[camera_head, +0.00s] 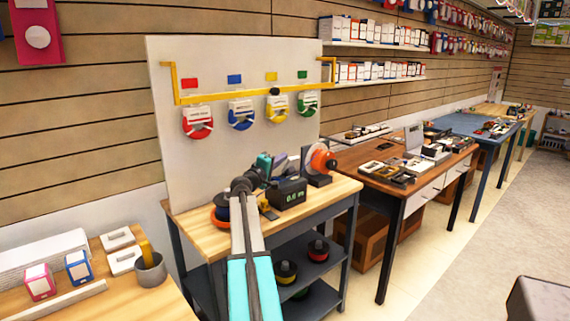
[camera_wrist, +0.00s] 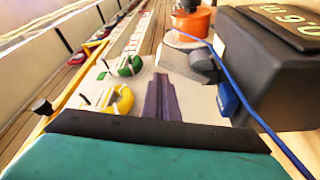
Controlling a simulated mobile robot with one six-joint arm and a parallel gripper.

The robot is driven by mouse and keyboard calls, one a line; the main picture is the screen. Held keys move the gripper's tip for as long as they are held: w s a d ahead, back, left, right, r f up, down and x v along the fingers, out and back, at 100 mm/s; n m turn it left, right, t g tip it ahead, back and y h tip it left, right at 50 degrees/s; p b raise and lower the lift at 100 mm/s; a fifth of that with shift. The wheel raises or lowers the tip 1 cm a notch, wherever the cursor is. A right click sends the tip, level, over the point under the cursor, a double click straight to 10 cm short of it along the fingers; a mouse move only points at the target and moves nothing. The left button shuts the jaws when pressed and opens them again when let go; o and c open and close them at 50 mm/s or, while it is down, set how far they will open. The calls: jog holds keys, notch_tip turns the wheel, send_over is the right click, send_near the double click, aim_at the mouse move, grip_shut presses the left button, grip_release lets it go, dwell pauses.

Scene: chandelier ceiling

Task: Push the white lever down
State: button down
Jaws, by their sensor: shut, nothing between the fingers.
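I cannot make out a white lever for certain in either view. A black metering box (camera_head: 288,193) with a green digital display stands on the wooden bench (camera_head: 335,190). In the head view my arm's end partly hides the left side of the device.
An orange spool (camera_head: 322,158) stands right of the box. A white backboard (camera_head: 240,75) carries a yellow rail (camera_head: 220,98) and several coloured spools behind the bench. Another bench (camera_head: 395,190) with electronics stands to the right.

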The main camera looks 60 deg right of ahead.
jog(key=shift+w+a+f+b, duration=0.15)
jog(key=shift+w+a+b, duration=0.2)
jog(key=shift+a, duration=0.4)
jog(key=a+f+b, duration=0.1)
jog(key=a+b, duration=0.2)
jog(key=a, duration=0.5)
jog(key=shift+f, duration=0.2)
jog(key=shift+s+a, duration=0.1)
